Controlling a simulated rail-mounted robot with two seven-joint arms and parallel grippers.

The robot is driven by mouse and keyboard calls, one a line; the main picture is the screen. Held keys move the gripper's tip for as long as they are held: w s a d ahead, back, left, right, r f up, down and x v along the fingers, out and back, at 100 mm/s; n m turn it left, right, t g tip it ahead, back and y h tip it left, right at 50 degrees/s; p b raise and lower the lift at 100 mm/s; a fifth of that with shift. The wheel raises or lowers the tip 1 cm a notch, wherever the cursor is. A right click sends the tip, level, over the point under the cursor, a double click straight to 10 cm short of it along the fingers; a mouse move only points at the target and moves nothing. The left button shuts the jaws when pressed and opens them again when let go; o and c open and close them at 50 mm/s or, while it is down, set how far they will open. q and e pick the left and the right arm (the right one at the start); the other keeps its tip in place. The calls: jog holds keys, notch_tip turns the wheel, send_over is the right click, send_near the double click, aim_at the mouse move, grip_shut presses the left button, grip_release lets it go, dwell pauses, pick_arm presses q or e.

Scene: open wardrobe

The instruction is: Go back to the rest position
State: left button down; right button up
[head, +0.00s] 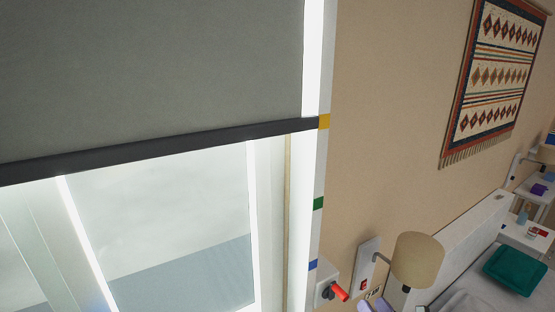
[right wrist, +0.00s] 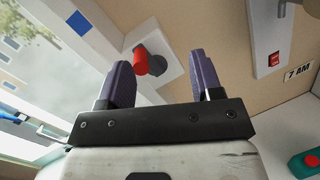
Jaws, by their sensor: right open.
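My right gripper (right wrist: 159,68) is open in the right wrist view, its two purple fingers spread with nothing held between them. Its purple fingertips also show at the bottom edge of the head view (head: 375,306). Beyond the fingers is a red-handled crank (right wrist: 141,62) on a white wall box. In the head view the red handle (head: 340,292) sits just left of and above my fingertips, apart from them. My left gripper is in neither view.
A grey blind (head: 150,70) covers the upper window; its dark bottom bar (head: 160,152) is level with the yellow mark (head: 324,121). Green (head: 318,203) and blue (head: 313,265) marks are below. A lamp (head: 417,260), red switch (right wrist: 274,58) and bed with teal cushion (head: 514,270) are right.

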jog(key=s+d+r+m+g+h, duration=0.1)
jog(key=d+r+m+h, duration=0.2)
jog(key=m, duration=0.5)
jog(key=s+d+r+m+h, duration=0.1)
jog(key=s+r+m+h, duration=0.15)
jog(key=m+h, duration=0.45)
jog(key=d+r+m+g+h, duration=0.1)
jog(key=d+r+m+h, duration=0.15)
jog(key=m, duration=0.75)
jog(key=s+a+f+m+g+y+p, duration=0.1)
jog(key=s+f, duration=0.5)
jog(key=s, duration=0.7)
jog(key=s+a+f+m+g+y+p, duration=0.1)
jog(key=s+a+f+m+g+y, duration=0.2)
jog(key=s, duration=1)
jog(key=s+a+f+m+g+y+p, duration=0.1)
jog(key=s+a+f+m+g+y, duration=0.2)
jog(key=s+a+f+g, duration=0.4)
jog(key=s+f+m+g, duration=0.1)
jog(key=s+f, duration=0.1)
jog(key=s, duration=0.5)
jog(key=shift+a+f+g, duration=0.15)
jog(key=shift+f+g, duration=0.25)
